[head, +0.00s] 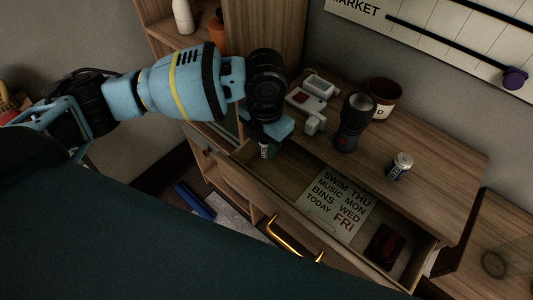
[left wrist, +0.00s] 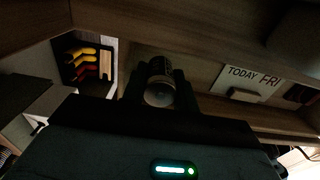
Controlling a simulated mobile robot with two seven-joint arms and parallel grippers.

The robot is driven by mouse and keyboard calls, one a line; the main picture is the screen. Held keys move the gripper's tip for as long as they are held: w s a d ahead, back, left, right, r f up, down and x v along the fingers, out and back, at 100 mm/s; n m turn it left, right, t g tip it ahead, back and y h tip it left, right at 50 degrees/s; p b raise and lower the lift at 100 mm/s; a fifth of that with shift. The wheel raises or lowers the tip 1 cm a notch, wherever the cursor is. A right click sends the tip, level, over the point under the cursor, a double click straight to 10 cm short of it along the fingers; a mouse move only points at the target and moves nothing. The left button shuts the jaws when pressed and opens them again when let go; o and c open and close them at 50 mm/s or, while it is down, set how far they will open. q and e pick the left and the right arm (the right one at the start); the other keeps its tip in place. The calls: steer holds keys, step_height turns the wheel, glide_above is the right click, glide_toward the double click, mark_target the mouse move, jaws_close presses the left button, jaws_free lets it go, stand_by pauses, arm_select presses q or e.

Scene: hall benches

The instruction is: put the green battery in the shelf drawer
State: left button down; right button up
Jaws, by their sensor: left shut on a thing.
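My left gripper (head: 268,137) points down over the left end of the open shelf drawer (head: 292,180). It is shut on the green battery (head: 266,151), whose lower part shows below the fingers. In the left wrist view the battery (left wrist: 159,92) is seen end-on between the fingers, with the drawer's wooden walls around and beyond it. I cannot tell whether the battery touches the drawer floor. The drawer holds a printed card (head: 337,203) and a dark red object (head: 385,246). My right gripper is not in view.
On the wooden top stand a dark flashlight (head: 354,122), a brown mug (head: 384,98), white devices (head: 306,101) and a silver-and-blue battery-like cylinder (head: 400,166). A gold handle (head: 290,240) is on the drawer front. The drawer floor left of the card is bare.

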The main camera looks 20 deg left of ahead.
mark_target(266, 155)
arm_select(q)
steer(key=shift+f, duration=2.4)
steer(key=shift+f, duration=0.15)
steer(key=c, duration=1.4)
jaws_free()
steer(key=shift+o, duration=0.2)
step_height(266, 155, up, 12)
steer(key=shift+r+p, duration=0.15)
steer(key=shift+p, duration=0.2)
